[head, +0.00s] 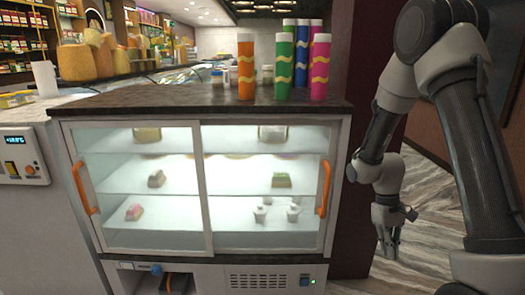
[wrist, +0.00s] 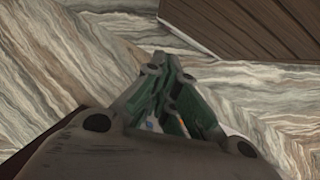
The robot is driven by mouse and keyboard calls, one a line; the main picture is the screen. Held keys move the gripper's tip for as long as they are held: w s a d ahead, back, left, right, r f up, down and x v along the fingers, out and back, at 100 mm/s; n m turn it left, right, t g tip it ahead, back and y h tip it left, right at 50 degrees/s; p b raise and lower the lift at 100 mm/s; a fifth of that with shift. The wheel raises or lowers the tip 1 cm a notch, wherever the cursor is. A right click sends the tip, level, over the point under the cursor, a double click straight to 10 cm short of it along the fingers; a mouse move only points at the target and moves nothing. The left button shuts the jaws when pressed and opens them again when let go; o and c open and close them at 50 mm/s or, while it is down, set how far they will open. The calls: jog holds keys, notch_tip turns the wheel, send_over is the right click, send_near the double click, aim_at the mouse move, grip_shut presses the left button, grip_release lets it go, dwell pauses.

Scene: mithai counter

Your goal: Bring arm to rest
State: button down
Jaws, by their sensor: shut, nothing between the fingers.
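My gripper (head: 392,248) hangs at the right of the head view, pointing down beside the glass display case. It is shut and holds nothing. In the wrist view the closed fingers of my gripper (wrist: 172,75) point away over a streaked marble floor. My arm is folded, with its upper links rising at the right edge of the head view. The gripper is apart from the case and touches nothing that I can see.
The display case (head: 203,258) has two sliding glass doors with orange handles and sweets on its shelves. Several coloured tubes, including an orange one (head: 246,68), stand on its dark top (head: 160,100). A dark red pillar (head: 360,60) stands behind my arm. Marble floor (head: 425,240) lies open at right.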

jog(key=s+r+m+t, duration=0.1)
jog(key=s+r+t, duration=0.1)
jog(key=s+r, duration=0.3)
jog(key=s+r+m+t, duration=0.1)
jog(key=s+r+t, duration=0.2)
jog(key=r, duration=1.1)
jog(key=s+r+t+y, duration=0.1)
jog(key=s+r+t, duration=0.1)
jog(key=s+r, duration=0.6)
jog(key=shift+a+r+m+t, duration=0.2)
jog(key=shift+r+m+t, duration=0.2)
jog(key=shift+r, duration=0.45)
jog(key=shift+s, duration=0.1)
